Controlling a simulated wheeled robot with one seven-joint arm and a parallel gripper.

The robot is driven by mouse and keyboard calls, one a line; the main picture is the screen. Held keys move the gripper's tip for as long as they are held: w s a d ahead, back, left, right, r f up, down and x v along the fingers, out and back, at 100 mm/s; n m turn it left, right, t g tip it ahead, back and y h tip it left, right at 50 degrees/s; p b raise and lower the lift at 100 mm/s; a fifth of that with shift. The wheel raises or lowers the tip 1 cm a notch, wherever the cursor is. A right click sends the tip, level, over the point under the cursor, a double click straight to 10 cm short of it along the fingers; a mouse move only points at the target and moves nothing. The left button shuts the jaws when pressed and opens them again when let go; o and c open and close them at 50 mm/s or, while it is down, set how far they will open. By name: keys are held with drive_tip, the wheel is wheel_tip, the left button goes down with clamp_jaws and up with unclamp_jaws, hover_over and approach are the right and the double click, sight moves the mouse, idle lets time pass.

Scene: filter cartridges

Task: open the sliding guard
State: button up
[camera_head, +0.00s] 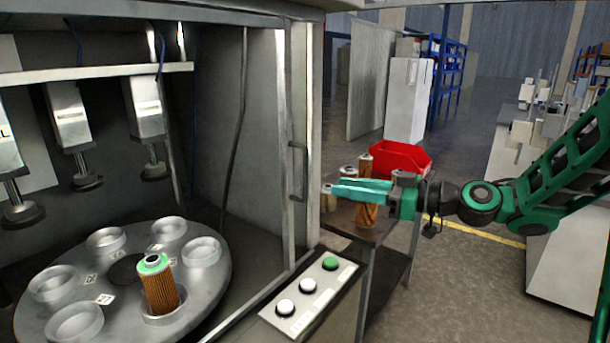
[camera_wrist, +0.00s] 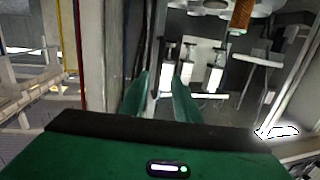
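The sliding guard (camera_head: 284,130) is a tall framed panel at the machine's front, with a dark vertical bar handle (camera_head: 298,172) near its right edge. The inside of the machine shows plainly; I cannot tell exactly how far the guard stands open. My gripper (camera_head: 328,189) is to the right of the handle, its green fingers pointing left toward it, with a small gap in the picture. In the wrist view the two fingers (camera_wrist: 161,82) are apart with nothing seen between them. The handle is not clearly made out in that view.
Inside, a round turntable (camera_head: 125,285) carries several cups and one brown filter cartridge (camera_head: 161,290) with a green top. A button panel (camera_head: 309,295) stands in front. Behind my gripper, a side table (camera_head: 385,232) holds cartridges and a red bin (camera_head: 400,158).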

drive_tip(key=r, duration=0.2)
hover_over(305, 196)
drive_tip(key=shift+w+f+y, duration=0.25)
drive_tip(key=shift+w+y, duration=0.05)
drive_tip(key=shift+w, duration=0.15)
clamp_jaws()
